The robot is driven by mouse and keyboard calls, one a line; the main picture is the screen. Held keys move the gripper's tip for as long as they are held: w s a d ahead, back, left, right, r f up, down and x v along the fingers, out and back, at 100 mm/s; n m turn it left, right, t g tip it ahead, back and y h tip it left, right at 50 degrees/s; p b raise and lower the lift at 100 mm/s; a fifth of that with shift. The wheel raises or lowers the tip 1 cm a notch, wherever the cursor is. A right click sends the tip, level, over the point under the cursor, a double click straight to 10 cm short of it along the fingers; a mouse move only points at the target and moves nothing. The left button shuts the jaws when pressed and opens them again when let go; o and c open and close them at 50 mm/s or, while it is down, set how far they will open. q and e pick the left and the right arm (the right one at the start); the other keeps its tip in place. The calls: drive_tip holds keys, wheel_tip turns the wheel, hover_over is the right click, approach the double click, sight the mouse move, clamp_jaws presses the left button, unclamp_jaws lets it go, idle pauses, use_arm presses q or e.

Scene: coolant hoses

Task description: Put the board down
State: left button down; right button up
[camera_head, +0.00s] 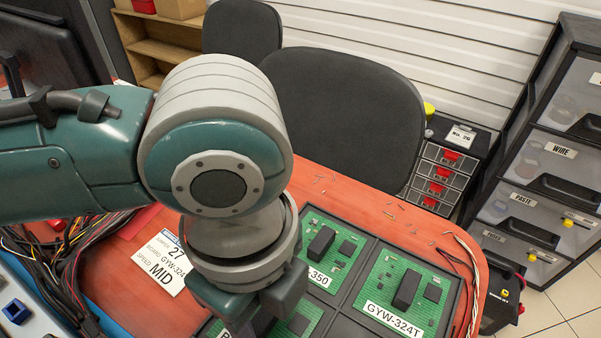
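My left arm comes in from the left, and its gripper (245,318) points down over the dark tray (359,262) at the bottom of the view. Its fingertips are hidden, so I cannot tell whether it is open or holds anything. A green board labelled GYW-324T (404,292) lies in the tray's right compartment. Another green board, its label ending in 350 (330,257), lies left of it, partly behind my wrist. A third green board (297,322) is partly visible under the gripper, its label mostly covered. My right gripper is not in view.
A card (160,264) reading jumper 27, board GYW-324, speed MID lies on the red table (345,190). Cable bundles (85,262) lie on the left and loose wires (470,285) at the right edge. Chairs (345,110) and drawer units (545,165) stand behind.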

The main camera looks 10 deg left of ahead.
sight(265, 314)
use_arm(q)
drive_tip(key=shift+f, duration=0.2)
drive_tip(key=shift+c, duration=1.5)
unclamp_jaws()
wheel_tip(265, 314, up, 12)
drive_tip(key=p, duration=0.4)
drive_tip(key=s+d+n+t+h, duration=0.1)
drive_tip(key=s+d+n+h, duration=0.3)
drive_tip(key=n, duration=0.3)
drive_tip(key=s+a+f+n+t+y, duration=0.1)
drive_tip(key=s+a+n+y, duration=0.1)
drive_tip(key=a+n, duration=0.4)
drive_tip(key=s+a+f+n+t+y, duration=0.1)
drive_tip(key=s+a+f+n, duration=0.1)
drive_tip(key=a+n, duration=0.5)
drive_tip(key=shift+a+t+y, duration=0.3)
drive_tip(key=shift+a+y, duration=0.1)
drive_tip(key=shift+a, duration=0.4)
